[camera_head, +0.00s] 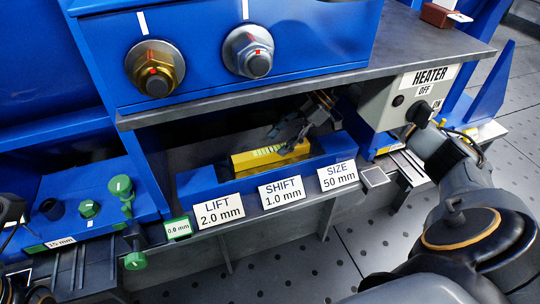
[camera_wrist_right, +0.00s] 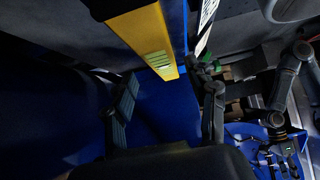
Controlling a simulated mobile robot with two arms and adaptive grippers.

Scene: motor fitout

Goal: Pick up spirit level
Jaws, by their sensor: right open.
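The yellow spirit level (camera_head: 270,157) lies in the blue tray-like recess (camera_head: 222,183) under the grey shelf. It also shows in the right wrist view (camera_wrist_right: 152,38), slanting in from the top. My right gripper (camera_head: 290,132) is just above and behind the level in the head view, partly in the shelf's shadow. In the right wrist view my right gripper (camera_wrist_right: 167,105) has its fingers spread, with nothing between them; the level's near end is ahead of the fingertips. A dark part at the left edge of the head view may be my left arm; its fingers cannot be made out.
The grey shelf (camera_head: 300,82) overhangs the recess. A heater switch box (camera_head: 410,95) stands right of my right gripper. Label plates for lift, shift (camera_head: 282,190) and size line the front edge. Green knobs (camera_head: 120,186) are at the left.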

